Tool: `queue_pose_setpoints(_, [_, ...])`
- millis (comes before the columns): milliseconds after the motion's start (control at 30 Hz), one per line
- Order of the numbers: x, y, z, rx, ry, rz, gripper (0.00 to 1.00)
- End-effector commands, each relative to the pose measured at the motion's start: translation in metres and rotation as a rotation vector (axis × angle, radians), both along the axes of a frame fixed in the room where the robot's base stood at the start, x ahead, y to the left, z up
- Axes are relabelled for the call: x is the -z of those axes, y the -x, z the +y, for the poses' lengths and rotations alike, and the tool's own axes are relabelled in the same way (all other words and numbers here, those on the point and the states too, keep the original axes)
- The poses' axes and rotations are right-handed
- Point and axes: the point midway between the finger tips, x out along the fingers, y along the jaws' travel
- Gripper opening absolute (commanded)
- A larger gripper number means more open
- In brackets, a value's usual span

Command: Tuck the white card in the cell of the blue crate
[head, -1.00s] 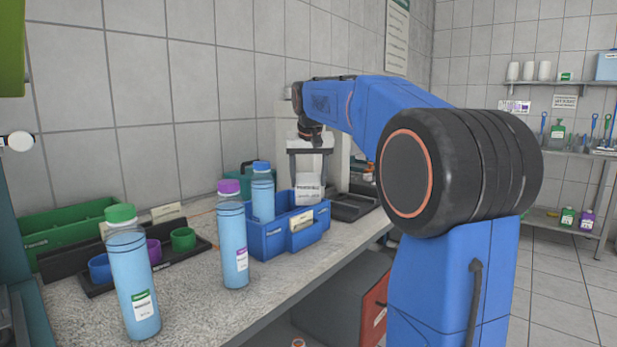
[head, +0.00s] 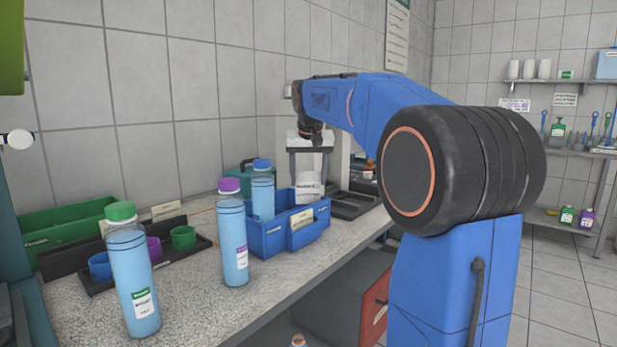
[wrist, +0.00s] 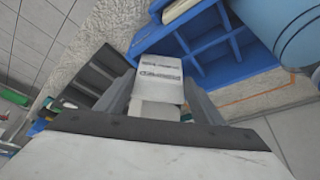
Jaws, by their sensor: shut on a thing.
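The white card (wrist: 157,78) has dark print and is held between the two fingers of my gripper (wrist: 155,98). In the head view the card (head: 309,187) hangs upright below my gripper (head: 308,160). The blue crate (head: 266,243) stands on the counter. In the wrist view, empty square cells of the crate (wrist: 218,68) show to the right of the card. The card's lower end is at the far right part of the crate. I cannot tell whether it is inside a cell.
A blue-capped bottle (head: 262,195) stands at the crate's left end. A purple-capped bottle (head: 233,240) and a green-capped bottle (head: 133,280) stand on the counter. A dark rack (head: 188,250) holds cups, with a green bin (head: 65,225) behind. A dark tray (head: 350,205) lies right of the crate.

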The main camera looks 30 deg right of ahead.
Motion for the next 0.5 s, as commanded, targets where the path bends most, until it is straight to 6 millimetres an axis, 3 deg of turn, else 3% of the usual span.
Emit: queue_pose_setpoints(500, [0.0063, 0.0000, -0.0001, 0.000, 0.000, 0.000, 0.40])
